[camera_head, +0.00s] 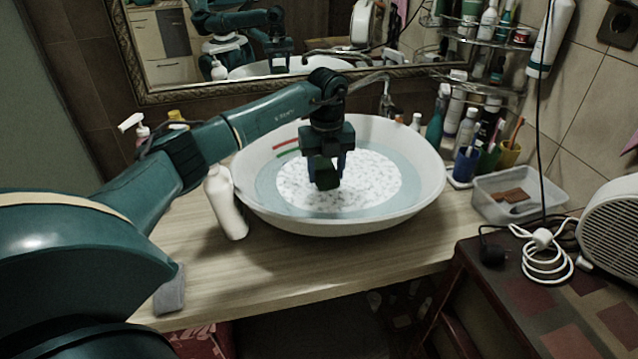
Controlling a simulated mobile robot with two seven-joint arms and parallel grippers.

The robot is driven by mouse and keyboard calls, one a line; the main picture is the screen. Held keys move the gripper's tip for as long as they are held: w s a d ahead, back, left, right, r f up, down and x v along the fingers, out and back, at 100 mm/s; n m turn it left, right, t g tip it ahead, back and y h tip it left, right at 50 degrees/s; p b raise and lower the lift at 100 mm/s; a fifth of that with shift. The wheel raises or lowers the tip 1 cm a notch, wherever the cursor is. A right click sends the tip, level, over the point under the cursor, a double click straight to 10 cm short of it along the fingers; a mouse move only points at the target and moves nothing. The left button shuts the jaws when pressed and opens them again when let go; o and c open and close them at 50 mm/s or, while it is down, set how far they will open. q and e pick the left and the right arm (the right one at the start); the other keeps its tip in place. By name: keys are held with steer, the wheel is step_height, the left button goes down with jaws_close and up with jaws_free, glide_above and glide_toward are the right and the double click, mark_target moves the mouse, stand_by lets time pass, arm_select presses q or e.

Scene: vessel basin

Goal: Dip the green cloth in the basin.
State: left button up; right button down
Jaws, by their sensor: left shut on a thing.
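The white basin (418,200) stands on the wooden counter and holds water with a patch of white foam (370,180). My left gripper (328,176) points down over the middle of the basin. It is shut on the green cloth (326,174), a small dark green piece between its fingers. The cloth is over the foam; I cannot tell whether its lower edge touches the water. My right gripper is not in view.
A white bottle (225,203) stands close to the basin's left side. Several bottles and cups stand at the back right, beside a clear plastic box (518,193). A faucet (372,80) reaches over the basin's back. The front counter (300,262) is clear.

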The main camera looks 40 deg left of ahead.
mark_target(326, 170)
arm_select(q)
step_height(326, 170, up, 3)
steer(key=shift+f+p, duration=0.1)
steer(key=shift+p, duration=0.8)
steer(key=shift+r, duration=1.35)
steer(key=shift+r, duration=1.5)
